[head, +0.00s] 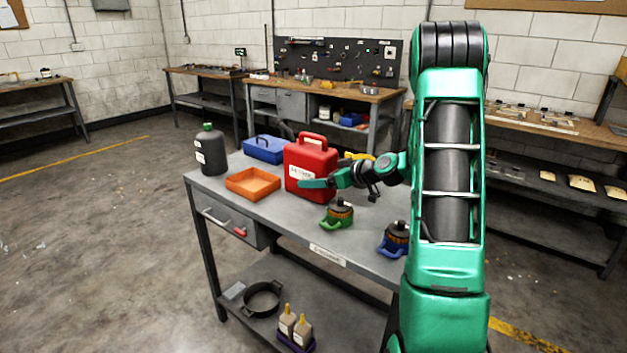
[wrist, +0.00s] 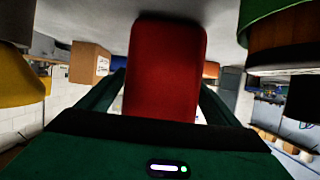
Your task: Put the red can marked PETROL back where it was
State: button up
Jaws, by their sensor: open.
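The red can (head: 309,160) stands upright on the grey cart top (head: 225,184), with a handle on top and a white label on its front face. The label is partly covered and I cannot read it fully. My gripper (head: 318,183) is at the can's right side. One green finger lies across the can's front face, and the other finger is hidden behind it in the head view. In the wrist view the red can (wrist: 165,75) fills the space between the two fingers. My gripper is open around it; I cannot tell whether the fingers touch it.
A yellow thing (head: 358,156) is behind.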

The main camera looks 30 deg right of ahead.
jog(key=v, duration=1)
jog(key=shift+s+r, duration=0.2)
jog(key=shift+s, duration=0.15)
jog(key=shift+d, duration=0.1)
